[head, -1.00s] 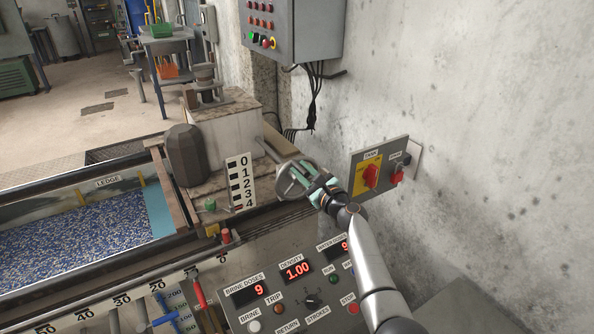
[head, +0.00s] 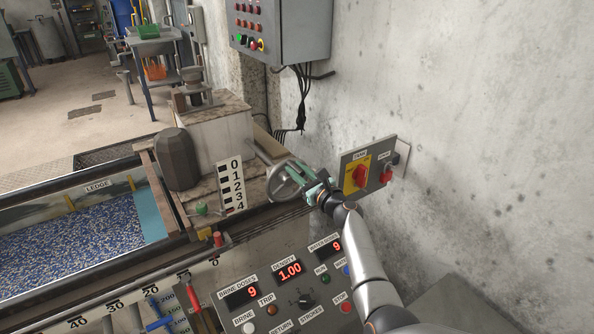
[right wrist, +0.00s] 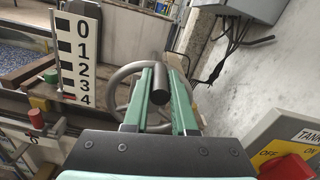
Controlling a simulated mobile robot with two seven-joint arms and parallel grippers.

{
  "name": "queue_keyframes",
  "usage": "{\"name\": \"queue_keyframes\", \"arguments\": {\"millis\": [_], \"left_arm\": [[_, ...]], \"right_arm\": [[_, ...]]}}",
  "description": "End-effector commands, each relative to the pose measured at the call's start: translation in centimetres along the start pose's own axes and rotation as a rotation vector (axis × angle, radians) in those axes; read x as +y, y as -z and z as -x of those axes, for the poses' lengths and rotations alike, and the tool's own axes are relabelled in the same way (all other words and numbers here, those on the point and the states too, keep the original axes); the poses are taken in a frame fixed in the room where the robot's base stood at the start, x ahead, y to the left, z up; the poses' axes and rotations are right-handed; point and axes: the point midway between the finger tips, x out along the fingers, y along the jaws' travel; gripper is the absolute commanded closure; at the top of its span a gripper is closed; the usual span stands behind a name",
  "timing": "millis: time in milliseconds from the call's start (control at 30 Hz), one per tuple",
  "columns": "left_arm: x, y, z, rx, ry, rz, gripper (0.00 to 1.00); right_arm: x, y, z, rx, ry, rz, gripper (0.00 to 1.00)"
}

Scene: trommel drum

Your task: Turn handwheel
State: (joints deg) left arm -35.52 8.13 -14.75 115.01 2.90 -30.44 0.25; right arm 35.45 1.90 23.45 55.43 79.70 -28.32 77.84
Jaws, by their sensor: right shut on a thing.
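The handwheel (head: 283,184) is a grey metal ring with spokes on the side of the machine, right of the white 0-to-4 scale (head: 232,186). It also shows in the right wrist view (right wrist: 119,97), partly hidden behind my fingers. My right gripper (head: 306,183) is at the wheel's right side. In the right wrist view its green fingers (right wrist: 162,80) are shut on the wheel's dark round handle (right wrist: 160,93), which points toward the camera. My left gripper is not in view.
A grey switch plate with a red tank switch (head: 360,176) is on the wall close right of my right gripper. Below is a control panel (head: 285,297) with red displays reading 9, 1.00 and 9. A grey control box (head: 280,30) hangs above, with cables below it.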

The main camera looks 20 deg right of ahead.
Motion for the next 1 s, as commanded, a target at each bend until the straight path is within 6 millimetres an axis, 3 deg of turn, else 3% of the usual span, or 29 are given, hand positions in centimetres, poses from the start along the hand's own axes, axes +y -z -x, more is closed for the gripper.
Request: {"name": "queue_keyframes", "arguments": {"millis": [33, 267, 667, 833, 1000], "left_arm": [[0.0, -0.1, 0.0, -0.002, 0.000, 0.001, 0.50], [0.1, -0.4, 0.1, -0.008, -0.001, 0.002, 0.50], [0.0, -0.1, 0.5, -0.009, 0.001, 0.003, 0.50], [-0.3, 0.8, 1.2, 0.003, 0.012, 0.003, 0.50], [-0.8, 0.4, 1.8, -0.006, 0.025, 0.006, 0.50]], "right_arm": [[-0.5, -0.2, 0.0, -0.003, 0.010, 0.001, 0.72], [-0.3, -0.1, 0.0, -0.002, 0.006, 0.001, 0.46], [-0.1, -0.1, 0.7, 0.000, 0.002, 0.002, 0.45], [-0.1, -0.2, 3.0, 0.002, 0.002, 0.002, 0.45], [-0.1, -0.2, 6.3, 0.002, 0.004, 0.002, 0.45]]}}
